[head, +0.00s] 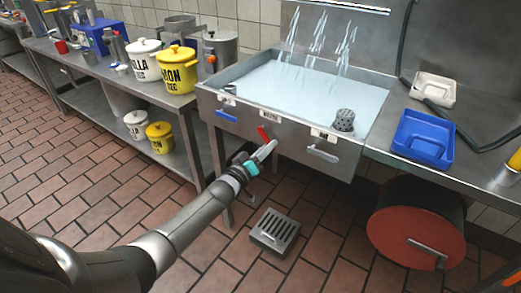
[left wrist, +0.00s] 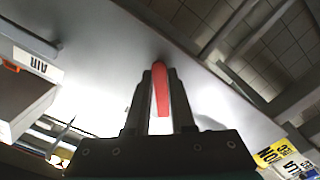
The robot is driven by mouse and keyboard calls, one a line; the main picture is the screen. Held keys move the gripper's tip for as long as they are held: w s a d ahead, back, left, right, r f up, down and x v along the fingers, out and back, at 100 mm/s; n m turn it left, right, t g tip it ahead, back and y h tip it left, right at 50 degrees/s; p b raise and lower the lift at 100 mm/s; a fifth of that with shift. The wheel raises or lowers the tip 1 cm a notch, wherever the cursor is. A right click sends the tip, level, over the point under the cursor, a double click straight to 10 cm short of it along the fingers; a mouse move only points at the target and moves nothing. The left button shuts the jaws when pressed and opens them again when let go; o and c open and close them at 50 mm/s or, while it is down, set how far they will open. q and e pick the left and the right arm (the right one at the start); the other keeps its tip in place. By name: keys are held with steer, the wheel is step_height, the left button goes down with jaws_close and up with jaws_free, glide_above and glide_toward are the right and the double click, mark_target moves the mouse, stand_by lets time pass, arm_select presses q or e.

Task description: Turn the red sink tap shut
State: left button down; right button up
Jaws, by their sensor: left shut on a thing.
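The red tap handle (head: 263,134) is on the front of the steel sink, between a blue handle at left and a grey one at right. My left gripper (head: 268,149) is at the sink front, at the lower end of the red handle. In the left wrist view the red handle (left wrist: 160,90) lies between the two fingers of my left gripper (left wrist: 160,95), which are shut on it. The sink (head: 205,97) is full of water, and streams fall into it from a pipe above. My right gripper is not in view.
A blue handle (head: 226,116) and a grey handle (head: 322,154) flank the red one. A blue tray (head: 424,138) and a white tray (head: 434,89) lie on the right counter. A red-faced hose reel (head: 410,235) hangs below. A floor drain (head: 275,231) lies beneath the sink.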

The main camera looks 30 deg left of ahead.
mark_target(280, 133)
arm_select(q)
steer(key=n, duration=0.1)
steer(key=d+r+n+p, duration=0.1)
steer(key=n, duration=0.1)
steer(key=n+p, duration=0.1)
steer(key=shift+d+r+n, duration=0.2)
steer(key=shift+r+n, duration=0.15)
steer(key=shift+n, duration=0.05)
steer(key=shift+s+d+r+n+p, duration=0.1)
steer(key=shift+r+n+p, duration=0.2)
steer(key=shift+n, duration=0.3)
steer(key=shift+d+r+n+p, duration=0.1)
steer(key=shift+r+n+p, duration=0.15)
steer(key=shift+n, duration=0.35)
steer(key=shift+d+r+n, duration=0.1)
steer(key=shift+r+n, duration=0.2)
steer(key=shift+n, duration=0.4)
steer(key=shift+r+n, duration=0.25)
steer(key=shift+n, duration=0.45)
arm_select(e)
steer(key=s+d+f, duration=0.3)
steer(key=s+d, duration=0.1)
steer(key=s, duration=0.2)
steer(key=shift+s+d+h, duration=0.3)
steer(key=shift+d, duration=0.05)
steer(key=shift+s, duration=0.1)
